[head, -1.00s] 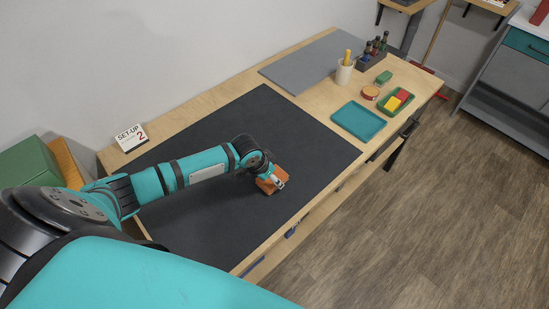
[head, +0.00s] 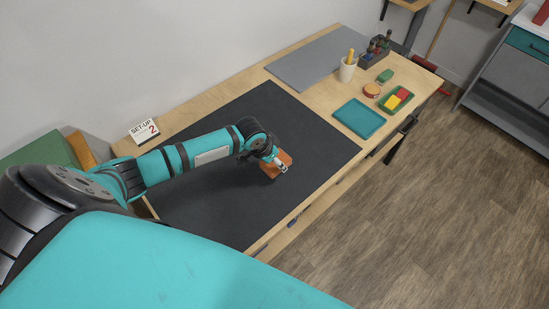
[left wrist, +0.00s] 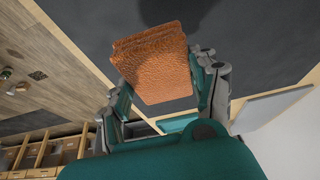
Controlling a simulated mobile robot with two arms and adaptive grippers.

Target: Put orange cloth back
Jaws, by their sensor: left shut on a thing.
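The orange cloth (head: 270,169) is a folded, textured pad held at the end of my left arm, over the dark mat (head: 215,210) on the workbench. My left gripper (head: 283,166) is shut on it. In the left wrist view the orange cloth (left wrist: 158,65) sits between the two fingers of my left gripper (left wrist: 165,80), with the dark mat behind it. Whether the cloth touches the mat is hard to tell. A teal tray (head: 358,119) lies empty on the bench to the right of the mat. My right gripper is not in view.
Further along the bench stand a cream cup (head: 347,71), a dark tool holder (head: 374,58), a round tin (head: 371,90) and a green tray (head: 397,101) with coloured blocks. A grey board (head: 318,60) lies along the wall. A set-up card (head: 145,130) stands at the left.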

